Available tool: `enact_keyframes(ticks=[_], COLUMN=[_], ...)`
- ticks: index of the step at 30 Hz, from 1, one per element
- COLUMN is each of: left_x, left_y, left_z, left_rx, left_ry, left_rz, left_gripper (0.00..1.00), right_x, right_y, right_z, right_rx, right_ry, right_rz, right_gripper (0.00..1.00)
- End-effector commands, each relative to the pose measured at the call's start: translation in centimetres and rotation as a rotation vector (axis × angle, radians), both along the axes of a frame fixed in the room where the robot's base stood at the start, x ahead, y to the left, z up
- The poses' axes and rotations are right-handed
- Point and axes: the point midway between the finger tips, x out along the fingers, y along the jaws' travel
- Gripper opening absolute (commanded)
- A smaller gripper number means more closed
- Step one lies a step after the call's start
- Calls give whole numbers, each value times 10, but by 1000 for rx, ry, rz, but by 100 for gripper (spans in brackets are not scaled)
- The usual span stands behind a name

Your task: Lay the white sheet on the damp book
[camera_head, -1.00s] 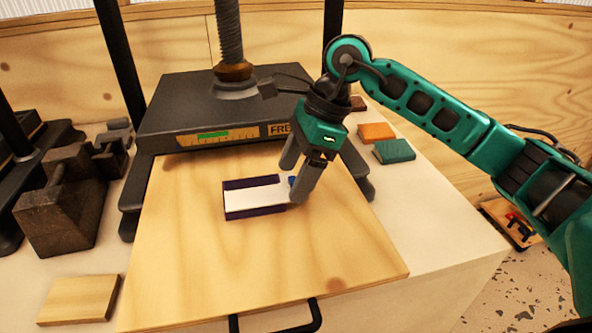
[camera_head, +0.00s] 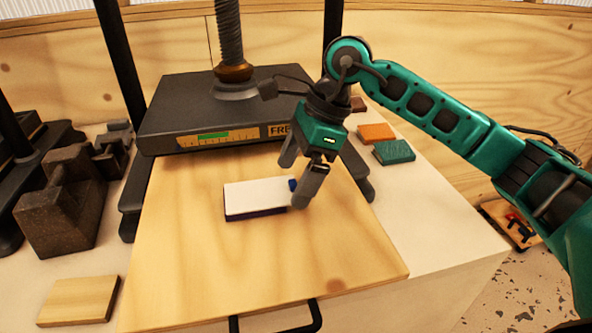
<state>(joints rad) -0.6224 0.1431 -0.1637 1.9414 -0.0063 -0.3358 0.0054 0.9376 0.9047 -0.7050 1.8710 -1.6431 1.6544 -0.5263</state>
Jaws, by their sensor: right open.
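The white sheet (camera_head: 256,196) lies flat on top of the dark blue book (camera_head: 256,216), covering nearly all of its upper face. The book's dark front edge shows below it, and a small blue bit (camera_head: 293,184) shows at the right end by the gripper. The book rests on the wooden board. My right gripper (camera_head: 295,186) is open at the right end of the sheet, its fingers pointing down. One finger hides part of the book's right end. I cannot tell whether the fingers touch the sheet. My left gripper is not in view.
The wooden board (camera_head: 190,270) slides out in front of the black press (camera_head: 190,105), with a black handle (camera_head: 275,322) at its front. Metal weights (camera_head: 60,205) and a wooden block (camera_head: 80,300) stand left. Orange (camera_head: 376,133) and green (camera_head: 394,152) books lie right.

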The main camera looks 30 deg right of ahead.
Motion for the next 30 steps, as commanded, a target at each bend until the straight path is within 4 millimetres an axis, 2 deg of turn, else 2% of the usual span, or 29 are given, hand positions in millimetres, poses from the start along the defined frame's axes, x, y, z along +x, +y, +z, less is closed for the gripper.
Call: enact_keyframes(ticks=[9,15,21,30], left_x=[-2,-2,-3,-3], left_y=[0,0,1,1], left_z=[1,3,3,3], left_rx=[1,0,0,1], left_ry=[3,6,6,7], left_rz=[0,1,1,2], left_gripper=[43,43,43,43], right_x=[-5,-9,-11,-11], right_y=[-25,-38,-44,-44], right_z=[62,95,109,110], right_rx=[0,0,0,0], right_ry=[-7,-4,-1,-1], right_rz=[-4,-3,-2,-2], right_gripper=[100,100,100,100])
